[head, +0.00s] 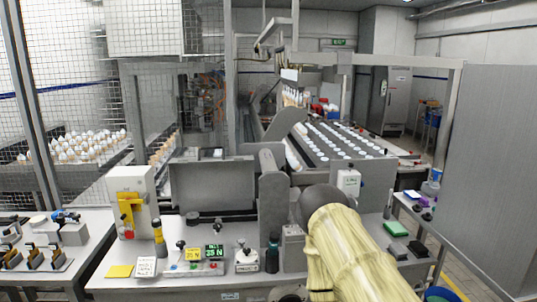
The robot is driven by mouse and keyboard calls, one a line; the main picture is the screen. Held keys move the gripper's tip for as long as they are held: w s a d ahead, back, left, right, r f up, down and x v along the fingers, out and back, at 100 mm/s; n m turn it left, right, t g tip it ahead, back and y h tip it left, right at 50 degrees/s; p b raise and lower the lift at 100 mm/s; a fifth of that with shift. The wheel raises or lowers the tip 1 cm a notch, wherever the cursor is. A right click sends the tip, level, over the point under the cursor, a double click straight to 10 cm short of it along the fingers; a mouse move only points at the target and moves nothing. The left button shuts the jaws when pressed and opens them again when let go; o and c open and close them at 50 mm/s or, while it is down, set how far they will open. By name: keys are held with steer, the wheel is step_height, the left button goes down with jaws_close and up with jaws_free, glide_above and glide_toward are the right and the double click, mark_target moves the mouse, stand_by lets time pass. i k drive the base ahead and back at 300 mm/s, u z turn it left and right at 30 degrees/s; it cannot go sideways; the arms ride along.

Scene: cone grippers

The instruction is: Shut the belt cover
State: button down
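A dark conveyor belt (316,153) carries rows of white round pieces at the centre back. Its top is bare and no lid lies over the rows. A wide dark grey panel (212,186) stands upright behind the front bench, to the left of the belt. I cannot tell whether this panel is the belt cover. My gripper cannot be made out in the head view.
The front bench (110,283) holds a white and yellow device (130,203), a yellow pad (119,271), green displays (213,252) and a dark bottle (272,255). A green block (395,229) lies to the right. A grey partition (487,170) closes the right side.

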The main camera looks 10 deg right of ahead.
mark_target(223, 177)
steer(key=z, duration=1.05)
steer(key=i, duration=0.8)
steer(key=u, duration=1.2)
